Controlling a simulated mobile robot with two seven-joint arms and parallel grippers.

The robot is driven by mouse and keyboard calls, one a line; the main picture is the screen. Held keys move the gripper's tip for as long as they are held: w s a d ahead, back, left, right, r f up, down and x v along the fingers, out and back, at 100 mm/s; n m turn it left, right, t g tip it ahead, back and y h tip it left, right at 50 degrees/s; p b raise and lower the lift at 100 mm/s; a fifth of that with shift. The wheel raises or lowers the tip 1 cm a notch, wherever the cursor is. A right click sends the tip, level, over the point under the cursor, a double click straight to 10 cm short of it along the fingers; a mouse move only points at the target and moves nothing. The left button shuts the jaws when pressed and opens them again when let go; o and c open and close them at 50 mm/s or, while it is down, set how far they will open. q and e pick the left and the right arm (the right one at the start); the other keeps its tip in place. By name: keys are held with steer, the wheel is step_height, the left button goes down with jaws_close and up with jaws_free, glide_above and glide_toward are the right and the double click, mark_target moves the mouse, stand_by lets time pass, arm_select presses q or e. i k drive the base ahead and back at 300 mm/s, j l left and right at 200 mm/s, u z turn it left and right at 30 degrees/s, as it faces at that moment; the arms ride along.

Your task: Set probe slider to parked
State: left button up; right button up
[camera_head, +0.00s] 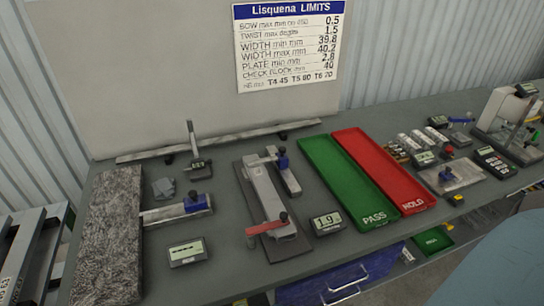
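A probe fixture stands mid-table on a dark base plate (248,205). It has a grey bar, a red handle (268,225) at its near end and a blue block (283,158) on a short rail at its far right. Another blue block (197,203) sits on a metal bar left of it. I cannot tell which of these is the probe slider, and no slider label is readable. A display (327,222) beside the fixture reads about 1.9. Neither of my grippers is in view.
A green PASS tray (345,180) and a red HOLD tray (385,170) lie right of the fixture. A granite-like slab (108,235) lies at left. A dashed display (187,251) stands near the front. Gauges and instruments crowd the right end. A limits sign (288,45) hangs behind.

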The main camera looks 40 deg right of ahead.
mark_target(281, 159)
steer(key=k+l, duration=0.1)
steer(key=l, duration=0.55)
steer(key=k+l+z, duration=0.1)
steer(key=l, duration=0.5)
steer(key=i+j, duration=0.35)
steer(key=i, duration=0.05)
